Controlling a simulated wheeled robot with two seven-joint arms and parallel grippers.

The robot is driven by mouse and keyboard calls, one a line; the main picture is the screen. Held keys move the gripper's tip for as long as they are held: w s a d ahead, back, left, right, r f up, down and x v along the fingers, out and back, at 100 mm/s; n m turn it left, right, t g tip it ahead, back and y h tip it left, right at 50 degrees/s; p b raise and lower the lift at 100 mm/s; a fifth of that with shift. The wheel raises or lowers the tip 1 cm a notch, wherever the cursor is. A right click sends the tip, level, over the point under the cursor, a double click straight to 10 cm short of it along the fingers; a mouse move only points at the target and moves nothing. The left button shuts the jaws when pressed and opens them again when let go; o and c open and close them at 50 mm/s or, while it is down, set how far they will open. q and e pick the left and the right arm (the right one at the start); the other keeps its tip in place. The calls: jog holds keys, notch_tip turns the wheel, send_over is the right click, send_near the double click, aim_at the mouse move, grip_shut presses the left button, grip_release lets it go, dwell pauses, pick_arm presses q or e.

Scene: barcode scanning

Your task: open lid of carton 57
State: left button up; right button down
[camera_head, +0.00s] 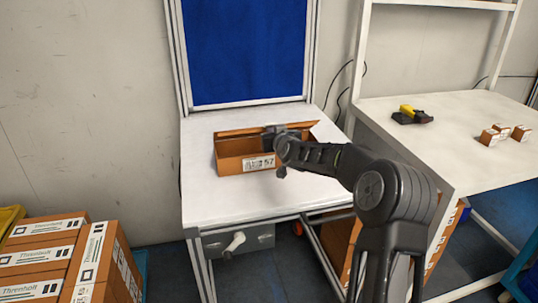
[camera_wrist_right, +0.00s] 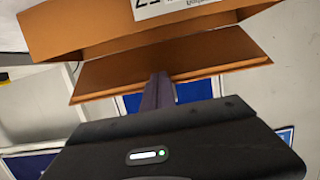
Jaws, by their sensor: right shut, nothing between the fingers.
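The brown carton 57 (camera_head: 230,159) stands on the white table under the blue panel, its label (camera_head: 259,163) on the front wall. Its top looks at least partly open, with a flap (camera_head: 235,132) raised along the back and another brown flap (camera_head: 325,131) at the right. My right gripper (camera_head: 271,138) is over the carton's top, and its wrist hides part of the opening. In the right wrist view its shut, empty fingers (camera_wrist_right: 158,92) are by a brown flap (camera_wrist_right: 110,74), with the carton wall (camera_wrist_right: 70,25) above. I cannot tell whether they touch the flap. My left gripper is out of view.
A right-hand table (camera_head: 450,150) holds a yellow and black scanner (camera_head: 412,115) and small brown boxes (camera_head: 490,138). Stacked cartons (camera_head: 105,262) stand at the lower left. The white table (camera_head: 205,205) is clear in front of the carton.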

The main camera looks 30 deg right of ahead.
aim_at(271, 123)
jog(key=shift+w+d+r+p, duration=0.2)
jog(key=shift+w+r+p, duration=0.55)
jog(key=shift+r+p, duration=0.25)
jog(key=shift+w+d+r, duration=0.15)
jog(key=shift+w+r, duration=0.1)
jog(key=shift+w+d+r+p, duration=0.2)
jog(key=shift+w+r+p, duration=0.3)
jog(key=shift+w+p, duration=0.1)
jog(key=shift+w+d+r+p, duration=0.15)
jog(key=shift+w+r+p, duration=0.35)
jog(key=shift+p, duration=0.1)
jog(key=shift+w, duration=0.15)
